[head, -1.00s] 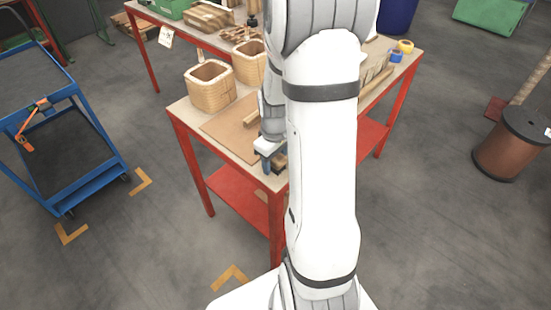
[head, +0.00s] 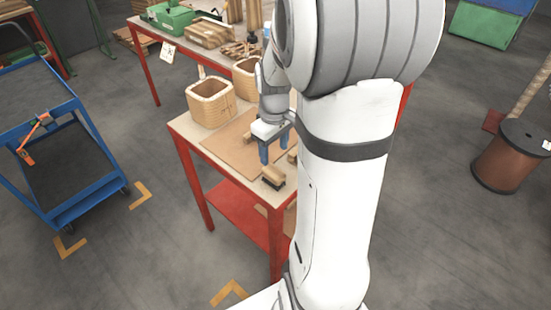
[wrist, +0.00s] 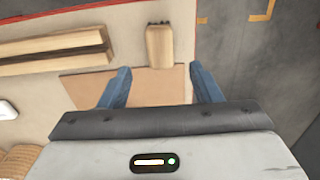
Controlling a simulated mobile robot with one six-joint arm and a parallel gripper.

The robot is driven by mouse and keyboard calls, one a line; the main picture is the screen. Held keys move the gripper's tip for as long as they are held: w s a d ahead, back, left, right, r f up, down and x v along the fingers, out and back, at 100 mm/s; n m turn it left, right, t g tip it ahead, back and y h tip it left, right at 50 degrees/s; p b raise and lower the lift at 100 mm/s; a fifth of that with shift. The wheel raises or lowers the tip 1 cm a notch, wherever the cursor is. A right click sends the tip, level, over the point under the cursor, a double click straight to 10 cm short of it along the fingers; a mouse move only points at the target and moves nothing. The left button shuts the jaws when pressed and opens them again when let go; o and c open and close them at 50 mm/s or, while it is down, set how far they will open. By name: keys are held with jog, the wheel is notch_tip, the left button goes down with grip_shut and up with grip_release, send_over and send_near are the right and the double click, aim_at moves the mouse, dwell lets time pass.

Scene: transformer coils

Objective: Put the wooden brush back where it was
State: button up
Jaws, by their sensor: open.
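The wooden brush (head: 273,175) has a pale wooden block and dark bristles. It rests on the table (head: 190,127) near its front corner, beside the brown board. In the wrist view the brush (wrist: 159,47) lies just beyond my fingertips, roughly centred between them, with its dark end toward the table's edge. My gripper (head: 275,155) is open and empty, over the brown board and apart from the brush. Its two blue fingers show spread in the wrist view (wrist: 160,72).
The brown board (head: 222,148) lies on the table. Two square wooden coil forms (head: 211,110) (head: 246,85) stand behind it. Wooden bars (wrist: 55,52) lie left of the brush in the wrist view. A blue cart (head: 70,215) stands at left on the floor.

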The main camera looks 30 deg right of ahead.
jog(key=shift+r, duration=0.45)
jog(key=s+a+r+m+t, duration=0.2)
jog(key=s+a+r+m, duration=0.2)
jog(key=s+a, duration=0.7)
notch_tip(320, 180, up, 3)
jog(key=shift+s+a+f+t, duration=0.2)
jog(key=shift+s+a+t, duration=0.1)
jog(key=shift+s, duration=0.35)
jog(key=shift+r, duration=0.25)
jog(key=shift+c, duration=0.6)
